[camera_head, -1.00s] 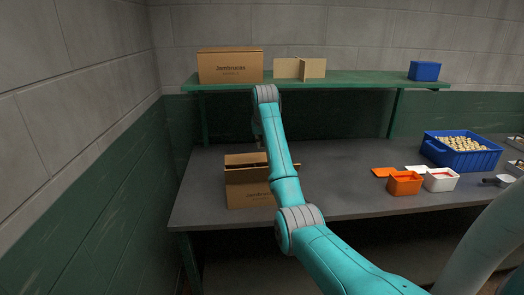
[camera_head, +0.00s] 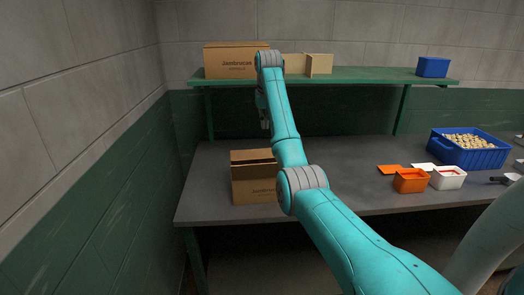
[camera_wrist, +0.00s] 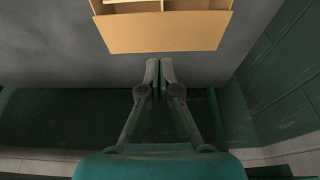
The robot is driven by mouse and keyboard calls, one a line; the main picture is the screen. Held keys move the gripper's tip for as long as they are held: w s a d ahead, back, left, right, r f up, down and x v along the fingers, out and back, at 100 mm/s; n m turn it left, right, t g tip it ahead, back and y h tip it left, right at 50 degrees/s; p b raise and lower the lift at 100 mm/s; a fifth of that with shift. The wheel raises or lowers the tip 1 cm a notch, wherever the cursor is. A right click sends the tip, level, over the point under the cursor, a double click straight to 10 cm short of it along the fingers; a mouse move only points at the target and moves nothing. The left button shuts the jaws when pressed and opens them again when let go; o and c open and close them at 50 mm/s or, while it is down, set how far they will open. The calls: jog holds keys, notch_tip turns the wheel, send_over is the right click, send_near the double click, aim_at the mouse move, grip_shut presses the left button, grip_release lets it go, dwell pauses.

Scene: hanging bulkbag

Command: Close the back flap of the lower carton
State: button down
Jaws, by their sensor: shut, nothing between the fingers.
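The lower carton (camera_head: 255,190) is a brown box on the grey table, under the shelf, partly hidden by my arm. Its top shows a tan panel and a dark gap in the head view; I cannot tell how each flap lies. In the wrist view, a broad tan panel (camera_wrist: 163,33) of the carton faces my gripper, with part of the top beyond it at the picture's upper edge. My gripper (camera_wrist: 160,62) is shut and empty, apart from that panel. In the head view my gripper (camera_head: 265,124) points down, above and behind the carton.
A green shelf (camera_head: 350,75) runs above the table, close to my wrist, with a closed carton (camera_head: 228,62), an open tan box (camera_head: 319,64) and a blue bin (camera_head: 433,67). Orange (camera_head: 410,181) and white (camera_head: 447,178) containers and a blue crate (camera_head: 470,158) stand right.

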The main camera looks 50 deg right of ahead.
aim_at(263, 157)
jog(key=x, duration=1.3)
jog(key=shift+s+a+f, duration=0.1)
jog(key=shift+s+a, duration=0.1)
jog(key=shift+a, duration=0.2)
jog(key=shift+f, duration=0.45)
